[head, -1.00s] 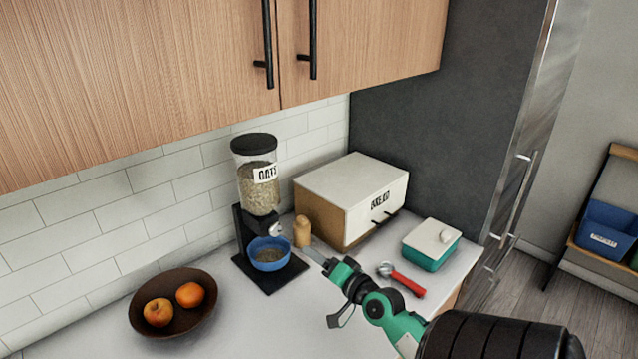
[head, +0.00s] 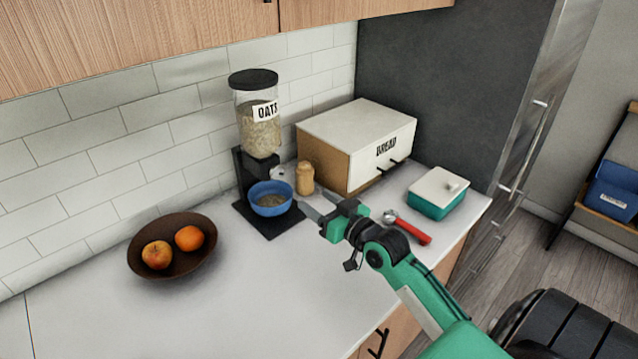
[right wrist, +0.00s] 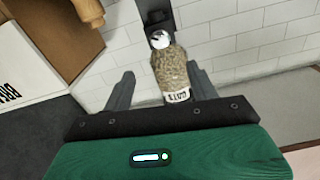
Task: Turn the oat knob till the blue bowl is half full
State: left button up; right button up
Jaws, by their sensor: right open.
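The oat dispenser (head: 260,130) stands on the counter against the tiled wall, its clear hopper part full of oats. Its pale knob (head: 284,173) is on the front below the hopper; the knob also shows in the right wrist view (right wrist: 160,40). The blue bowl (head: 270,208) stands on the dispenser's black base and holds some oats below its rim. My right gripper (head: 320,205) is open and empty, just right of the bowl and apart from it. In the right wrist view its two fingers (right wrist: 161,75) are spread, with the hopper showing between them. My left gripper is out of view.
A teal container (head: 437,205) and a red-handled scoop (head: 412,231) lie beyond my right arm. A fruit bowl (head: 172,270) is at left; the front counter is clear.

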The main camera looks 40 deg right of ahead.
jog(key=p, duration=0.2)
send_near(278, 173)
jog(key=w, duration=0.2)
jog(key=w+p, duration=0.1)
jog(key=w, duration=0.3)
jog(key=shift+w+a, duration=0.25)
jog(key=shift+a, duration=0.15)
jog(key=shift+w+a+p, duration=0.1)
jog(key=shift+w+p, duration=0.25)
jog(key=shift+w, duration=0.3)
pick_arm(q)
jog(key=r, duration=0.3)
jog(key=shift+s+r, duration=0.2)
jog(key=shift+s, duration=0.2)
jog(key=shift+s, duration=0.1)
pick_arm(e)
jog(key=shift+c, duration=0.2)
jog(key=c, duration=1)
